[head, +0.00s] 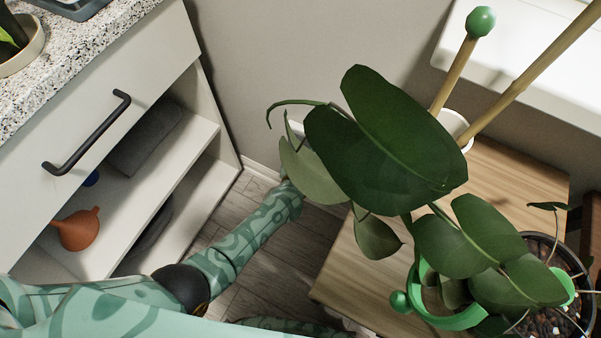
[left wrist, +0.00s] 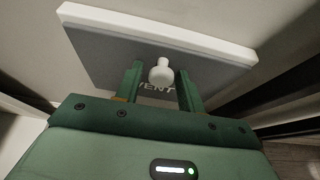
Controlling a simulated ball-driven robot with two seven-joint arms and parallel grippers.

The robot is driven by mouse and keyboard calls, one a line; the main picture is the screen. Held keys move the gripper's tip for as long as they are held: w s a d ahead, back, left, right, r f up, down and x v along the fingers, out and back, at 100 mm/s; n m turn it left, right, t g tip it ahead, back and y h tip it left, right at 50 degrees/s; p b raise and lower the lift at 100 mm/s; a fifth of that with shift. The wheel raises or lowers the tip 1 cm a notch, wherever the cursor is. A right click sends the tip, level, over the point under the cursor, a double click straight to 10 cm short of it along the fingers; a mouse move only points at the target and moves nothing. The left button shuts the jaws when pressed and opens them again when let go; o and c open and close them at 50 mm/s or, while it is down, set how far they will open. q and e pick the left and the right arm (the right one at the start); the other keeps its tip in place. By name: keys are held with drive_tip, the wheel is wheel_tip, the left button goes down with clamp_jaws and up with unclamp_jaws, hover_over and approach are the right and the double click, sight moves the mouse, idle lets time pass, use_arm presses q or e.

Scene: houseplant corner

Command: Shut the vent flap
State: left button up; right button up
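The vent flap (left wrist: 105,58) fills the upper part of the left wrist view as a grey panel with a white edge along its top. It carries a white knob (left wrist: 161,72) and the partly covered word VENT. My left gripper (left wrist: 158,78) is open, with one green finger on each side of the knob. I cannot tell whether the fingers touch it. In the head view my left arm reaches up from the lower left, and its end is hidden behind big plant leaves. The flap is hidden there. My right gripper is not in view.
A large-leaved plant (head: 385,140) in a green pot (head: 449,316) stands on a wooden stand (head: 345,269) and overhangs my left arm. A cabinet with open shelves (head: 165,190) is on the left, holding an orange funnel-like item (head: 77,231). Bare floor lies between.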

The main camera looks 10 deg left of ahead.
use_arm(q)
drive_tip(key=shift+s+r+p, duration=0.6)
drive_tip(key=shift+s+r, duration=0.1)
drive_tip(key=shift+r, duration=0.25)
drive_tip(key=f+p+v, duration=0.1)
drive_tip(key=p+v, duration=0.5)
drive_tip(key=v, duration=0.8)
drive_tip(key=shift+s+a+f, duration=0.2)
drive_tip(key=shift+s+a, duration=0.05)
drive_tip(key=shift+a, duration=0.15)
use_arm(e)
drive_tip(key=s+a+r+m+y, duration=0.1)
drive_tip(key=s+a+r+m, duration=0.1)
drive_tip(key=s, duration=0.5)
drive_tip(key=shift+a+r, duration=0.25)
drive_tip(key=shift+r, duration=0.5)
